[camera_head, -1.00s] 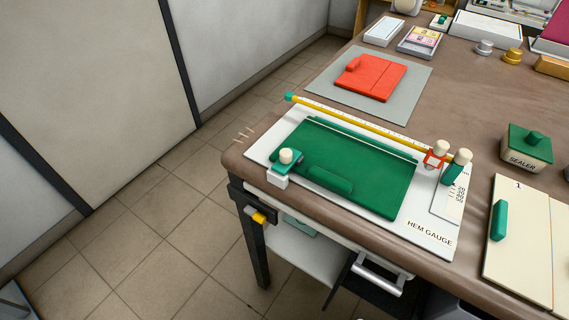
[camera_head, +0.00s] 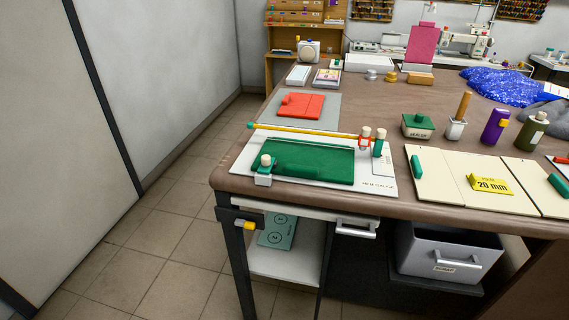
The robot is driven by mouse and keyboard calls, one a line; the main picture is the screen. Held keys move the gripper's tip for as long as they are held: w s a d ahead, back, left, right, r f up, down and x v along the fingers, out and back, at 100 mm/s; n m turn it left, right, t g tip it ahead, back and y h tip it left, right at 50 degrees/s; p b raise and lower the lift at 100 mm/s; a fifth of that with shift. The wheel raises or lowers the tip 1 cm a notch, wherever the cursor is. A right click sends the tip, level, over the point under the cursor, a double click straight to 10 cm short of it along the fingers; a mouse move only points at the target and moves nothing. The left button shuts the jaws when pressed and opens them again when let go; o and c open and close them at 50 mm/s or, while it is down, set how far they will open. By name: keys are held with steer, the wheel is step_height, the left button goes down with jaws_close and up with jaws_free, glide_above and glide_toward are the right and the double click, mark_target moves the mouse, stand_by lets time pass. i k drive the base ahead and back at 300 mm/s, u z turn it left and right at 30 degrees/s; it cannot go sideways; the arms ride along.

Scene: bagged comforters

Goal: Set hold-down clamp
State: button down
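A white hem gauge board (camera_head: 235,160) lies on the left front corner of the brown table. A green cloth or panel (camera_head: 318,160) lies flat on it. At the board's left front corner stands a small clamp (camera_head: 264,168) with a green body, a cream knob and a white base, beside the panel's left edge; whether it presses on the panel cannot be told. A yellow bar (camera_head: 300,131) runs along the board's back. At its right end are a red piece with a cream knob (camera_head: 364,138) and a green piece with a cream knob (camera_head: 379,145). My gripper is not in view.
A red folded piece (camera_head: 300,105) lies on a grey mat behind the board. Cream panels (camera_head: 440,180), a yellow 20 mm block (camera_head: 490,184) and a green-lidded sealer pot (camera_head: 417,126) stand to the right. A grey bin (camera_head: 447,255) is under the table. Floor at left is clear.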

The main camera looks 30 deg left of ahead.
mark_target(268, 162)
steer(key=z, duration=0.85)
steer(key=i, duration=0.8)
steer(key=u, duration=2.7)
steer(key=i, duration=0.5)
steer(key=u, duration=0.05)
steer(key=k, duration=1)
steer(key=u, duration=0.65)
steer(key=i, duration=0.8)
steer(key=z, duration=0.75)
